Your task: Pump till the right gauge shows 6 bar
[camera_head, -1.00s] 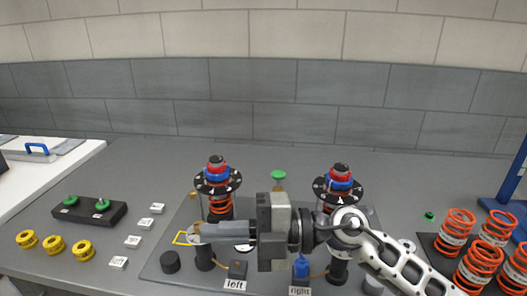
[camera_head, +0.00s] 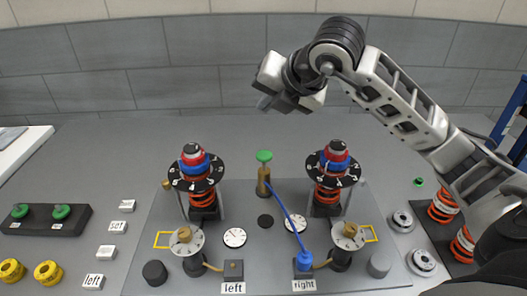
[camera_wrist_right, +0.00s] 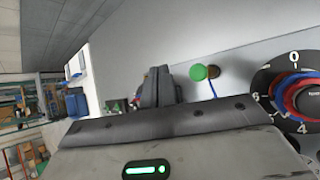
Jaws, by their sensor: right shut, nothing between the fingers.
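The pump (camera_head: 263,183) is a brass cylinder with a green knob (camera_head: 264,156), upright at the back middle of the grey plate. A blue hose (camera_head: 285,207) runs from it to a blue connector (camera_head: 304,261) at the block labelled "right". A small white gauge (camera_head: 293,222) sits on the right side of the plate, another (camera_head: 234,237) on the left; their needles are too small to read. My right gripper (camera_head: 264,101) is shut and empty, raised above and behind the pump. In the right wrist view the green knob (camera_wrist_right: 198,72) shows beyond the fingers (camera_wrist_right: 157,88). My left gripper is out of view.
Two coil-spring struts with dials, left (camera_head: 203,195) and right (camera_head: 328,190), flank the pump. Brass-knobbed dials (camera_head: 187,240) (camera_head: 348,237) stand in front of them. Yellow rings (camera_head: 47,271) lie at left, orange springs (camera_head: 443,207) at right. The bench behind the plate is clear.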

